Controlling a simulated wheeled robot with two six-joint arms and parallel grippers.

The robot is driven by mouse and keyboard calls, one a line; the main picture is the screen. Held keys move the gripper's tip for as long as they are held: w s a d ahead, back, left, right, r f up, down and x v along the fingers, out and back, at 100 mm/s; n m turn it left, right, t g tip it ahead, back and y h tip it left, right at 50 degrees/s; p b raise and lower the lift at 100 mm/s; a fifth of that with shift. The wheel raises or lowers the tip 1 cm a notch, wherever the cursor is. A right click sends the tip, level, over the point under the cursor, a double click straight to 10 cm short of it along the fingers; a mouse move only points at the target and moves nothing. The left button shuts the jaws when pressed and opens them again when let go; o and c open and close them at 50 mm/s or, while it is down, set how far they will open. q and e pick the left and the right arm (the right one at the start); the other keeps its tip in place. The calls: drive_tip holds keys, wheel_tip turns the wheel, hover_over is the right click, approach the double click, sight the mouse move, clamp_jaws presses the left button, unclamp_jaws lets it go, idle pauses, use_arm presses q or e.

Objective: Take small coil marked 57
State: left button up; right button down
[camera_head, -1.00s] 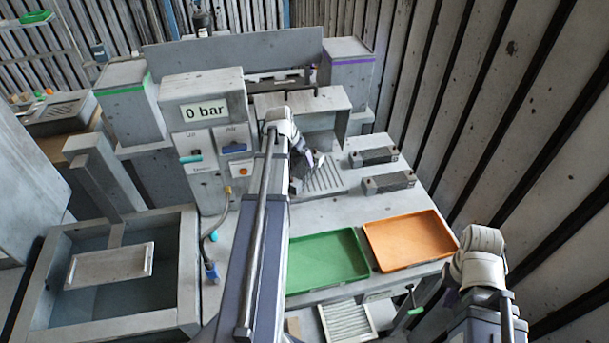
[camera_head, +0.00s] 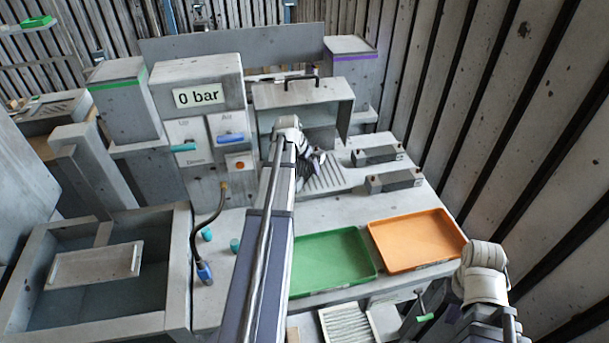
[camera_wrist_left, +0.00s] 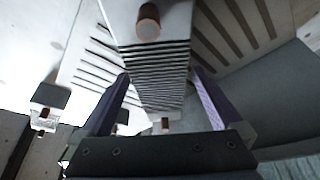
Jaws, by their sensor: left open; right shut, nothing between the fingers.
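My left gripper (camera_head: 314,166) is over the slotted plate (camera_head: 330,178) in front of the hooded box. In the left wrist view its two purple fingers (camera_wrist_left: 155,98) are open. A ribbed grey block (camera_wrist_left: 155,70) with a copper stub on its near face lies between them, and I cannot tell whether they touch it. No mark 57 is readable. Two more grey blocks with dark ends, one farther back (camera_head: 377,155) and one nearer (camera_head: 394,180), lie to the right; their marks are too small to read. My right gripper (camera_head: 451,313) is mostly hidden by its arm at lower right, shut and empty.
A green tray (camera_head: 333,262) and an orange tray (camera_head: 416,241) lie at the bench front. The hooded box (camera_head: 300,92) with a black handle stands behind my left gripper. The "0 bar" panel (camera_head: 200,100), a hose (camera_head: 207,228) and a basin (camera_head: 30,318) are at left.

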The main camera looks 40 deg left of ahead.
use_arm(q)
drive_tip(key=shift+w+f, duration=0.1)
drive_tip(key=shift+f, duration=0.1)
clamp_jaws()
idle(0.7)
